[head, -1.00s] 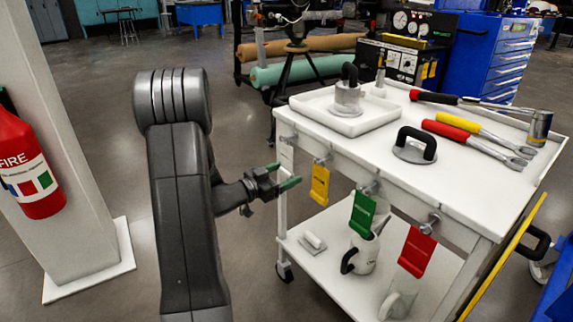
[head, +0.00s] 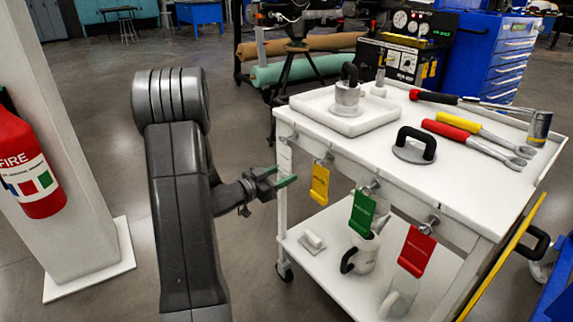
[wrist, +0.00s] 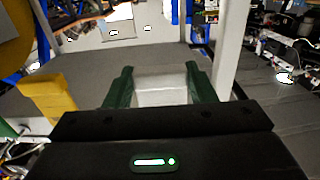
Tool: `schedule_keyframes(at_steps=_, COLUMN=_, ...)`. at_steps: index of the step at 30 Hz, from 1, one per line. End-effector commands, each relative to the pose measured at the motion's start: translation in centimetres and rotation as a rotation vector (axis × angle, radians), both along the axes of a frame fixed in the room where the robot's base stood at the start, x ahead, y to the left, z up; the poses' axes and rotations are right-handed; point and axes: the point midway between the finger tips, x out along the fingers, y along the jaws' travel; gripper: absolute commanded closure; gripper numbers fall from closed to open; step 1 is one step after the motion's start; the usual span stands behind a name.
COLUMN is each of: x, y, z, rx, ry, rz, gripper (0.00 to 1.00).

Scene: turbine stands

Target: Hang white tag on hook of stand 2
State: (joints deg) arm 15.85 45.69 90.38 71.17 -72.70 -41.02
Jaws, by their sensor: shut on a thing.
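The white tag (head: 285,158) hangs at the leftmost hook (head: 288,138) on the near edge of the white cart. My gripper (head: 279,178) is at its lower part, with its green fingertips shut on it. In the wrist view, the white tag (wrist: 161,84) sits between the two green fingers (wrist: 160,88). Its top end is not clear in that view. A yellow tag (head: 319,184), a green tag (head: 362,213) and a red tag (head: 416,251) hang from the other hooks along the edge. I cannot tell which hook belongs to stand 2.
The cart top (head: 375,150) holds a white tray (head: 335,118), a black-handled lifter (head: 414,146) and several tools. A jug (head: 367,255) stands on the lower shelf. A pillar (head: 80,200) with a fire extinguisher (head: 28,170) is at left.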

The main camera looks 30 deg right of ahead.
Motion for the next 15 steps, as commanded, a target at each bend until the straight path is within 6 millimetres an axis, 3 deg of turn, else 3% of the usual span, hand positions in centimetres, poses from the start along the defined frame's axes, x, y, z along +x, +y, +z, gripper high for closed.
schedule_keyframes(at_steps=15, x=-0.13, y=0.76, z=0.02, rx=0.0, ry=0.0, rz=0.0, gripper=0.91)
